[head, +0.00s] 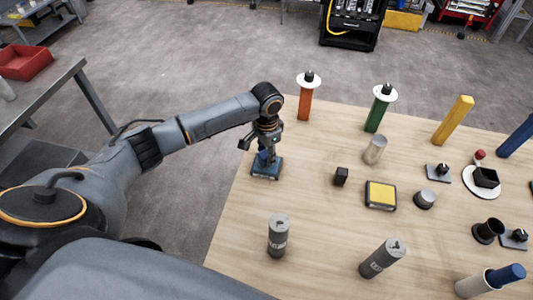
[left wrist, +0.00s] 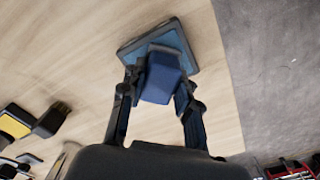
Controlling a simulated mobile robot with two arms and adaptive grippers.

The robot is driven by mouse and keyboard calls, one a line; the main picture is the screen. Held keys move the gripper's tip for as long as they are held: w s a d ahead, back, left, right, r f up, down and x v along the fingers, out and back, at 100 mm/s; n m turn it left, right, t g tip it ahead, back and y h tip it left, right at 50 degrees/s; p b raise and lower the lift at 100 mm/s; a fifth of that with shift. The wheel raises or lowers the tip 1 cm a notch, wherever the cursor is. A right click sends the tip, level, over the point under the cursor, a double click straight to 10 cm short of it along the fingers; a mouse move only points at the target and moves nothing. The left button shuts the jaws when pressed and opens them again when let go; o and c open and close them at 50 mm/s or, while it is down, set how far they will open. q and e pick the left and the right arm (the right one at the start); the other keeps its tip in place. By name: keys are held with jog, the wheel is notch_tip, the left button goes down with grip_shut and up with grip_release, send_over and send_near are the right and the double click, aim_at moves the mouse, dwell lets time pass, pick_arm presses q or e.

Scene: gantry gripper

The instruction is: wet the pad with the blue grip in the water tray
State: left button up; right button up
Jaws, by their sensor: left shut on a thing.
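My left gripper (head: 265,146) is shut on the blue grip (head: 263,158) near the left edge of the wooden table. In the left wrist view the blue grip (left wrist: 162,78) sits between the two fingers. Right beneath it lies a flat, dark-rimmed square with a blue surface (head: 266,174), which looks like the water tray; its rim also shows in the left wrist view (left wrist: 128,47). The pad's underside is hidden, so I cannot tell whether it touches the blue surface. My right gripper is not in view.
A yellow dark-rimmed square (head: 381,194) and a small dark block (head: 341,176) stand to the right. Orange (head: 304,104) and green (head: 375,116) posts stand at the back. Grey cylinders (head: 278,236) stand at the front. Bare table surrounds the gripper.

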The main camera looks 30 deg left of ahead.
aim_at(266, 153)
pick_arm(q)
jog(key=shift+f, duration=0.2)
dwell(0.3)
dwell(0.9)
jog(key=shift+s+f+p, duration=0.1)
jog(key=shift+f+p, duration=0.05)
jog(key=shift+p, duration=0.25)
dwell(0.8)
jog(key=shift+r+p, duration=0.9)
jog(key=shift+p, duration=0.1)
notch_tip(266, 153, up, 6)
jog(key=p, duration=0.6)
jog(key=shift+f, duration=0.25)
jog(key=shift+f, duration=0.1)
